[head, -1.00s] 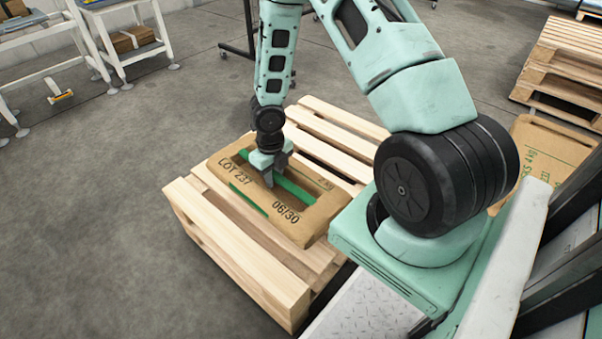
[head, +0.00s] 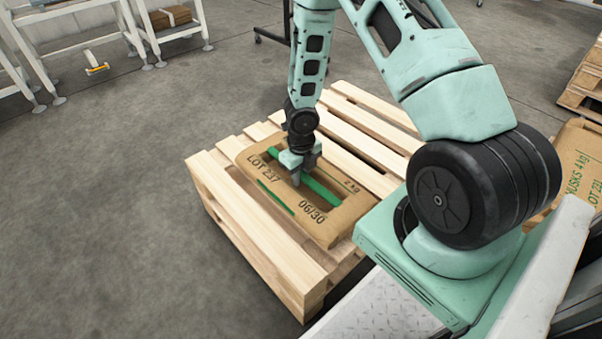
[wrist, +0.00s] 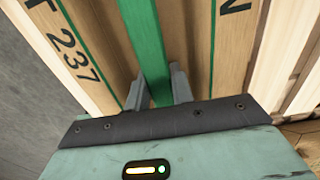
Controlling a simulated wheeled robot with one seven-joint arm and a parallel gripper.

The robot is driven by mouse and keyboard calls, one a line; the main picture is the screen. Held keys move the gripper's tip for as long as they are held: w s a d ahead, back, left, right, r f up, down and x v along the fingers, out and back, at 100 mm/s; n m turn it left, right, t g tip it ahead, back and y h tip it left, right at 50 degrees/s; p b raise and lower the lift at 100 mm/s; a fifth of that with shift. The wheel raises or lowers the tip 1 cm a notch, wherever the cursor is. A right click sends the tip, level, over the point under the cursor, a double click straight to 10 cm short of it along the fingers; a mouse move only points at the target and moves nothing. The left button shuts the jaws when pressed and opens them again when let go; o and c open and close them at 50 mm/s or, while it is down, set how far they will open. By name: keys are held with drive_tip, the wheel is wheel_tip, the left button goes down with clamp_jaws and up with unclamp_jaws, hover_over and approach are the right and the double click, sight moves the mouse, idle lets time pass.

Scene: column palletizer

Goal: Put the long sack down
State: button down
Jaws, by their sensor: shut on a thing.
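The long sack (head: 318,214) is a flat brown bag marked LOT 237, 2 kg and 06/30, with a green strap-like handle along its middle. It lies flat on or just above the slats of a wooden pallet (head: 262,262); I cannot tell whether it touches. My gripper (head: 298,180) is above the sack's middle, shut on the green handle. In the wrist view the sack (wrist: 95,45) fills most of the picture, and the gripper's fingers (wrist: 158,88) stand on both sides of the green strip.
Another brown sack (head: 577,160) with green print lies at the right, beyond my arm's base. A stack of pallets (head: 585,85) stands at the far right. White tables (head: 90,35) stand at the back left.

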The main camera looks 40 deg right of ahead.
drive_tip(key=shift+w+f+b, duration=0.1)
drive_tip(key=shift+f+b, duration=0.25)
drive_tip(key=shift+f, duration=0.45)
drive_tip(key=shift+f, duration=0.15)
drive_tip(key=c, duration=1.2)
unclamp_jaws()
